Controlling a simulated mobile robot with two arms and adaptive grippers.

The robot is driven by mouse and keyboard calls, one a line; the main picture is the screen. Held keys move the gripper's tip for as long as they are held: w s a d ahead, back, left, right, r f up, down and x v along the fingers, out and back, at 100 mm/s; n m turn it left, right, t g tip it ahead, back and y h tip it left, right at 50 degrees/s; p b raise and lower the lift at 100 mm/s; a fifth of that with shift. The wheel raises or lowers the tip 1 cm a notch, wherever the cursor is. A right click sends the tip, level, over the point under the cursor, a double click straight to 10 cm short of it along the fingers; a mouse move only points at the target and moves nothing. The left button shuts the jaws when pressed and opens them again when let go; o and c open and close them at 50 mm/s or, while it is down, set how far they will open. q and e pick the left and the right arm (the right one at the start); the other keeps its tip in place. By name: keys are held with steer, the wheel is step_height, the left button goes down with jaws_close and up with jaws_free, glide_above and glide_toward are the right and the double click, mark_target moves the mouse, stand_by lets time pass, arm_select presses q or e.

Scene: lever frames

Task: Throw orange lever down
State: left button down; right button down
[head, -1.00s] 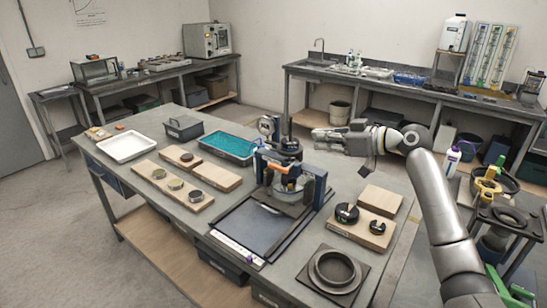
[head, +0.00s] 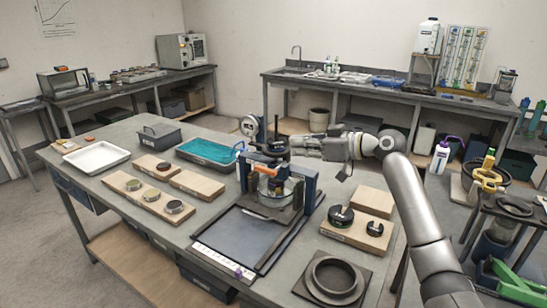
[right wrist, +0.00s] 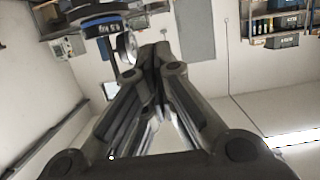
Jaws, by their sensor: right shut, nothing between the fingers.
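A press-like device (head: 309,190) with dark and blue posts stands on the middle table, with a clear round vessel (head: 273,188) between its posts. A small orange part (head: 265,171) shows at its upper crossbar; I cannot tell its full shape or whether it is the lever. My right gripper (head: 294,146) is shut and empty, pointing left just behind and above the device's top. I cannot tell whether it touches the device. In the right wrist view the closed fingers (right wrist: 158,60) meet, with a blue-rimmed round part (right wrist: 103,25) and a gauge (right wrist: 127,48) beyond. My left gripper is out of view.
On the table are a white tray (head: 97,157), a teal tray (head: 206,153), wooden boards with metal rings (head: 172,206), a board with black knobs (head: 341,216) and a dark ring fixture (head: 335,277). A cart with a yellow-handled item (head: 487,181) stands at the right.

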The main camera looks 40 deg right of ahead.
steer(key=p+x, duration=0.4)
steer(key=x, duration=0.6)
steer(key=shift+w+a, duration=0.2)
step_height(320, 180, down, 3)
steer(key=shift+s+r, duration=0.1)
steer(key=shift+d+f+p, duration=0.15)
steer(key=shift+f+p, duration=0.2)
steer(key=shift+f, duration=0.3)
steer(key=shift+d, duration=0.1)
steer(key=shift+a+g+p, duration=0.25)
steer(key=shift+g+p, duration=0.05)
steer(key=shift+g, duration=0.1)
steer(key=shift+d, duration=0.15)
steer(key=shift+g+h, duration=0.3)
